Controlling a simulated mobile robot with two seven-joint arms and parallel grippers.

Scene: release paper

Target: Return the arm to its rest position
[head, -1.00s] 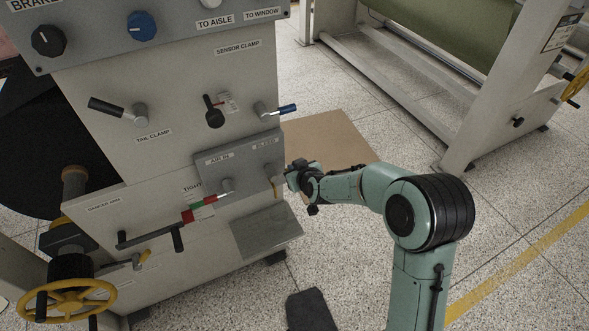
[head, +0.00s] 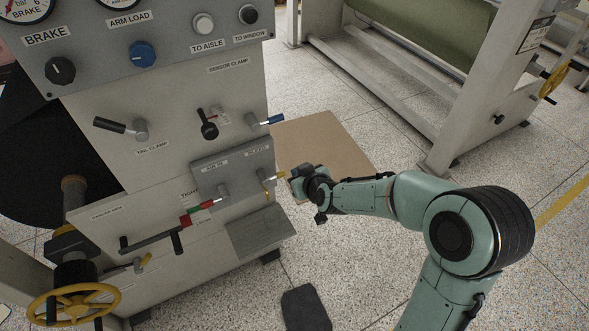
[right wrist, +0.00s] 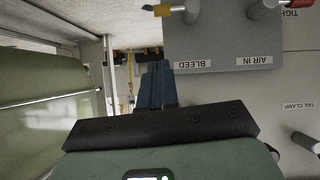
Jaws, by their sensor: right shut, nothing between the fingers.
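My right arm (head: 405,195) comes in from the lower right, its elbow out over the floor. My right gripper (head: 297,184) is just right of the machine's lower panel, close to the BLEED lever (head: 268,181), with a small gap apparent. In the right wrist view the fingers (right wrist: 157,84) are together with nothing between them. The BLEED lever, with its yellow handle, also shows at the top of that view (right wrist: 163,10), clear of the fingers. My left gripper is in neither view.
The grey machine (head: 165,165) with knobs, levers and a yellow handwheel (head: 75,304) fills the left. A cardboard sheet (head: 325,140) lies behind my gripper. A roll frame (head: 440,120) stands at the back right. A dark pedal-like pad (head: 305,308) is on the floor; speckled floor is open around it.

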